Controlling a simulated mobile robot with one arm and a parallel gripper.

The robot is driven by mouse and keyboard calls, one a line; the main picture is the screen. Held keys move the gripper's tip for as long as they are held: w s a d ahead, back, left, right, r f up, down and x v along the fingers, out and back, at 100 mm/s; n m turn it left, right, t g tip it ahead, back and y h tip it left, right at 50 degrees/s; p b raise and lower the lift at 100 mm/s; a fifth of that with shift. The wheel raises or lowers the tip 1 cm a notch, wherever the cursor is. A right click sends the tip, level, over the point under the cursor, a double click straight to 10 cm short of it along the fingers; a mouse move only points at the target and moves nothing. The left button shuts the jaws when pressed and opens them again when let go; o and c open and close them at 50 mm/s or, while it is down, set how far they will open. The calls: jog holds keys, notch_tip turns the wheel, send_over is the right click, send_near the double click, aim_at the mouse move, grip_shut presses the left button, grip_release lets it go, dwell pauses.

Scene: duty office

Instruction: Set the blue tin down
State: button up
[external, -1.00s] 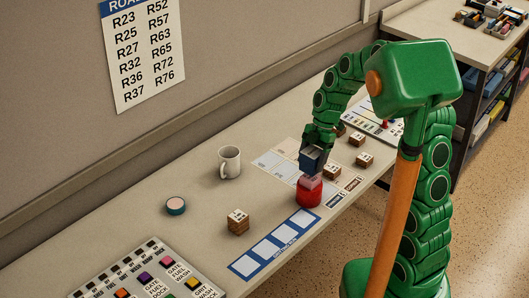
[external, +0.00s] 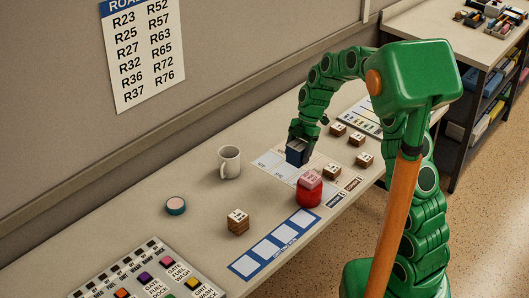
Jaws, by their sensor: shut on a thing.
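The blue tin (external: 297,155) is small, dark blue and boxy with a greyish top. My gripper (external: 299,143) is shut on it from above and partly hides its top. The tin is over the white printed sheet (external: 268,162), behind and left of the red tin (external: 309,194). I cannot tell whether its underside touches the sheet. The red tin stands on the table with a pale pink, marked top.
Several wooden blocks, one of them (external: 238,221) at the front, stand on the table (external: 195,240). Bare table lies around the mug.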

jog(key=shift+w+a+f, duration=0.4)
jog(key=shift+w+f, duration=0.4)
jog(key=shift+f, duration=0.2)
jog(key=shift+w+a+f, duration=0.35)
jog(key=shift+w+f, duration=0.4)
jog(key=shift+f, duration=0.3)
jog(key=shift+w+a+f, duration=0.4)
jog(key=shift+w+f, duration=0.4)
jog(key=shift+f, duration=1.6)
jog(key=shift+f, duration=0.15)
jog(key=o, duration=1.1)
jog(key=shift+o, duration=0.2)
jog(key=v, duration=1.2)
